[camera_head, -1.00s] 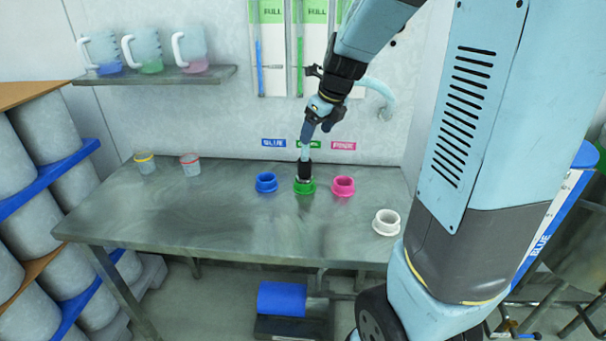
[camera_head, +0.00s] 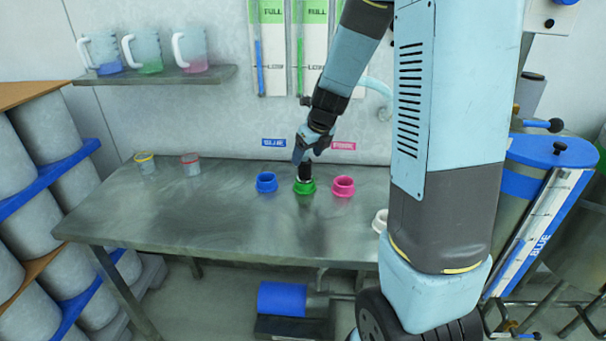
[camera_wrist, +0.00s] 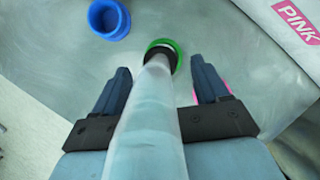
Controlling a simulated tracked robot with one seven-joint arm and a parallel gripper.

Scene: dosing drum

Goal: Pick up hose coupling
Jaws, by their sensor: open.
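The hose coupling (camera_head: 306,173) is a dark collar standing in the green ring socket (camera_head: 304,188) on the metal table. In the wrist view the dark collar (camera_wrist: 160,55) sits at the end of a translucent hose (camera_wrist: 150,105), inside the green ring (camera_wrist: 172,46). My gripper (camera_head: 302,156) is just above the coupling. Its two dark fingers (camera_wrist: 160,82) are apart, one on each side of the hose, with gaps visible between fingers and hose. The lower part of the coupling is hidden inside the ring.
A blue ring (camera_head: 266,182) stands left of the green one and a pink ring (camera_head: 343,186) right of it. A white ring (camera_head: 380,220) is partly hidden behind my arm. The table's left half (camera_head: 170,210) is mostly clear.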

